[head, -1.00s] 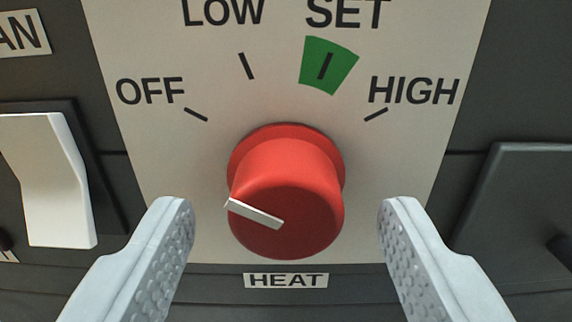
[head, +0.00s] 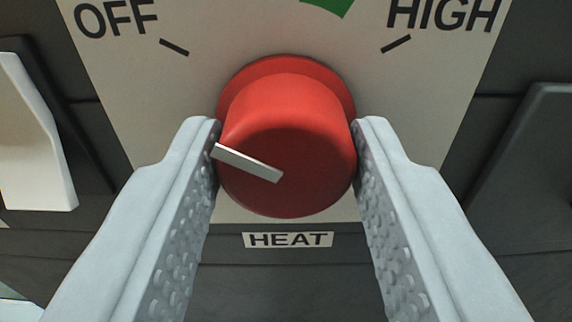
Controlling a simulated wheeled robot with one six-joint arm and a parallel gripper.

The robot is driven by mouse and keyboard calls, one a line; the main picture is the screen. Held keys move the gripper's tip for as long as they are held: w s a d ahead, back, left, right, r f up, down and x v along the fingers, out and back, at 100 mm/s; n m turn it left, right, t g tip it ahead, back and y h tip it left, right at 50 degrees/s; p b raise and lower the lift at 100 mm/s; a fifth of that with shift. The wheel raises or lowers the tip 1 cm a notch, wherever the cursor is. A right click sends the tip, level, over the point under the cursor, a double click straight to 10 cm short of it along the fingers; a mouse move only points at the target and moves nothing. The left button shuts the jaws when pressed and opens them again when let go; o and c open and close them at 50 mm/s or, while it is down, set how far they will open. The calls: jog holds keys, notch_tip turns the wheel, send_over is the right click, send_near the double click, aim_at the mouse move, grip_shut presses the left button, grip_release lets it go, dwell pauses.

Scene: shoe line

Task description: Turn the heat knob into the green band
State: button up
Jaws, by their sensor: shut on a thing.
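The red heat knob (head: 290,125) sits on a pale dial plate in the middle of the head view. Its white pointer (head: 246,162) points to the left and slightly up, toward the OFF mark (head: 174,47). The green band (head: 331,6) shows only as its lower tip at the top edge, between OFF and HIGH. My gripper (head: 287,150) is shut on the knob, one pale, dimpled finger on its left side and one on its right.
A white rocker switch (head: 32,140) stands to the left. A dark panel part (head: 530,165) stands to the right. The HEAT label (head: 288,240) is below the knob, between the fingers.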

jog(key=shift+m, duration=0.3)
jog(key=m, duration=0.7)
jog(key=shift+m, duration=0.3)
jog(key=m, duration=0.3)
jog(key=shift+m, duration=2.2)
jog(key=o, duration=1)
